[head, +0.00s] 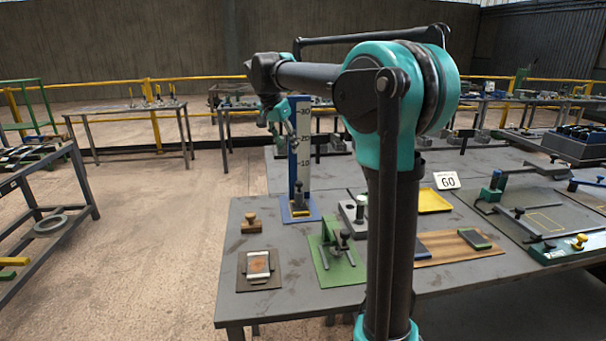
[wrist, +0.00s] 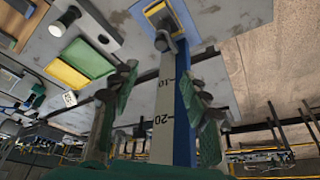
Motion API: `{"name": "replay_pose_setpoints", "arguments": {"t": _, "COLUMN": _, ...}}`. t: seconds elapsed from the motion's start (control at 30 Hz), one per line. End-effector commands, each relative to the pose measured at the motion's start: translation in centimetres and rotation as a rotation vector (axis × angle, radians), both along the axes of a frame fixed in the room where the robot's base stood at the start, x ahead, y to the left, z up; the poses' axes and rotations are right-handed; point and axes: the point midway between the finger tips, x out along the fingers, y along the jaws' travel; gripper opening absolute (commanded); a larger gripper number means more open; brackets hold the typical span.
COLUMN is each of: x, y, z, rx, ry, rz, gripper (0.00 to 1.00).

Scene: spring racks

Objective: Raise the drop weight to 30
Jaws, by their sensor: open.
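The drop-weight stand has a white scale board (head: 304,150) marked 10, 20 and 30, with a blue upright along one edge and a blue base (head: 287,215). The dark drop weight (head: 298,193) is low on the stand, just above the yellow patch on the base and below the 10 mark. In the wrist view the weight (wrist: 166,42) shows upside down near the top. My gripper (head: 281,128) is open and empty beside the upper scale, well above the weight. In the wrist view its green fingers (wrist: 162,78) frame the scale board with a gap.
A wooden knob block (head: 250,222), a phone-like plate on a brown pad (head: 258,264) and a green-based fixture (head: 337,254) stand nearby on the grey table. A grey block with a pale post (head: 354,212) is right of the stand. Open floor lies left.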

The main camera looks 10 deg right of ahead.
Motion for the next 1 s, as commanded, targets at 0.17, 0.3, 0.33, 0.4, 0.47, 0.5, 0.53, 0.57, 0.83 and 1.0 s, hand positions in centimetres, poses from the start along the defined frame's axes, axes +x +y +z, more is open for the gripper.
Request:
{"name": "replay_pose_setpoints", "arguments": {"t": 0.17, "x": 0.5, "y": 0.0, "z": -0.5, "rx": -0.001, "ry": -0.003, "rz": -0.012, "gripper": 0.46}}
{"name": "replay_pose_setpoints", "arguments": {"t": 0.3, "x": 1.1, "y": -0.7, "z": -2.4, "rx": -0.001, "ry": -0.004, "rz": -0.013, "gripper": 0.46}}
{"name": "replay_pose_setpoints", "arguments": {"t": 0.33, "x": 1.2, "y": -0.9, "z": -3.0, "rx": -0.001, "ry": -0.004, "rz": -0.013, "gripper": 0.46}}
{"name": "replay_pose_setpoints", "arguments": {"t": 0.4, "x": 1.6, "y": -1.2, "z": -4.3, "rx": 0.0, "ry": -0.004, "rz": -0.012, "gripper": 0.46}}
{"name": "replay_pose_setpoints", "arguments": {"t": 0.47, "x": 1.9, "y": -1.5, "z": -5.4, "rx": 0.0, "ry": -0.004, "rz": -0.012, "gripper": 0.46}}
{"name": "replay_pose_setpoints", "arguments": {"t": 0.5, "x": 2.2, "y": -1.7, "z": -6.1, "rx": 0.0, "ry": -0.004, "rz": -0.012, "gripper": 0.46}}
{"name": "replay_pose_setpoints", "arguments": {"t": 0.53, "x": 2.3, "y": -1.9, "z": -6.7, "rx": 0.0, "ry": -0.004, "rz": -0.012, "gripper": 0.46}}
{"name": "replay_pose_setpoints", "arguments": {"t": 0.57, "x": 2.5, "y": -2.1, "z": -7.3, "rx": 0.0, "ry": -0.004, "rz": -0.012, "gripper": 0.46}}
{"name": "replay_pose_setpoints", "arguments": {"t": 0.83, "x": 3.9, "y": -3.5, "z": -12.1, "rx": 0.0, "ry": -0.003, "rz": -0.012, "gripper": 0.46}}
{"name": "replay_pose_setpoints", "arguments": {"t": 1.0, "x": 4.5, "y": -4.1, "z": -14.3, "rx": 0.0, "ry": -0.003, "rz": -0.01, "gripper": 0.46}}
